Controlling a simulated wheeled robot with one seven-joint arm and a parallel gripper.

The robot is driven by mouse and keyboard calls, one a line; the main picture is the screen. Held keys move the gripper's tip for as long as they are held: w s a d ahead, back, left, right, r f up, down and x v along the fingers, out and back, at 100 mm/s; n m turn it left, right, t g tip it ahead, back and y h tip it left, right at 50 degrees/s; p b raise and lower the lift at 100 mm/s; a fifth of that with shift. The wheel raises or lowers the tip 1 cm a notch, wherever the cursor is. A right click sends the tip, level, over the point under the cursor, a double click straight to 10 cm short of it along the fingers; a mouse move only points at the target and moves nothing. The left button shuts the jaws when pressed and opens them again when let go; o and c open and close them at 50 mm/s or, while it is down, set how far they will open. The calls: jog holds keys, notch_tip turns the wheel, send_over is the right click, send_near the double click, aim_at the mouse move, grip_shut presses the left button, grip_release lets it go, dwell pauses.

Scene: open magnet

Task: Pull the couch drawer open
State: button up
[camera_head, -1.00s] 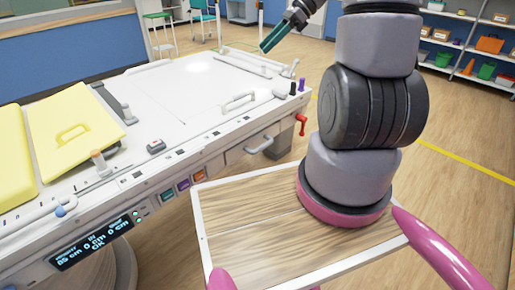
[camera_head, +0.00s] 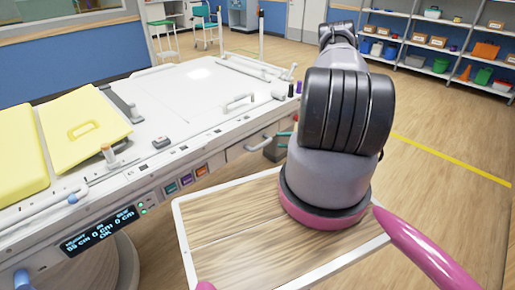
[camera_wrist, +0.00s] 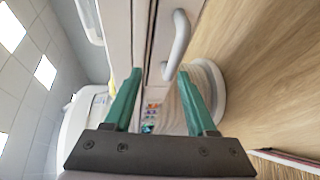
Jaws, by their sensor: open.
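The couch (camera_head: 170,110) is a long white bench at the left in the head view. Its drawer (camera_head: 236,151) is in the side facing me, and its front looks flush with that side. A pale curved handle (camera_head: 259,143) stands out from the drawer front. In the wrist view the handle (camera_wrist: 181,42) is ahead of my gripper (camera_wrist: 159,80), close to the right fingertip. The green fingers are apart with nothing held between them. In the head view my arm hides most of the gripper beside the drawer.
Yellow cushions (camera_head: 85,128) lie on the couch. A lit display panel (camera_head: 98,231) and coloured buttons (camera_head: 186,181) are on its side. Shelves with boxes (camera_head: 430,45) stand at the back right. Wooden floor (camera_head: 440,190) is clear at the right.

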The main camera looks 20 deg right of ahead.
aim_at(262, 144)
jog(key=shift+m+t, duration=0.4)
jog(key=shift+m, duration=0.3)
jog(key=w+a+f, duration=0.1)
jog(key=w+a, duration=0.1)
jog(key=w+a+f, duration=0.3)
jog(key=w+a, duration=0.1)
jog(key=a, duration=0.1)
jog(key=shift+w+a+f, duration=0.1)
jog(key=shift+w+f, duration=0.1)
jog(key=shift+f, duration=0.15)
grip_shut()
dwell(0.8)
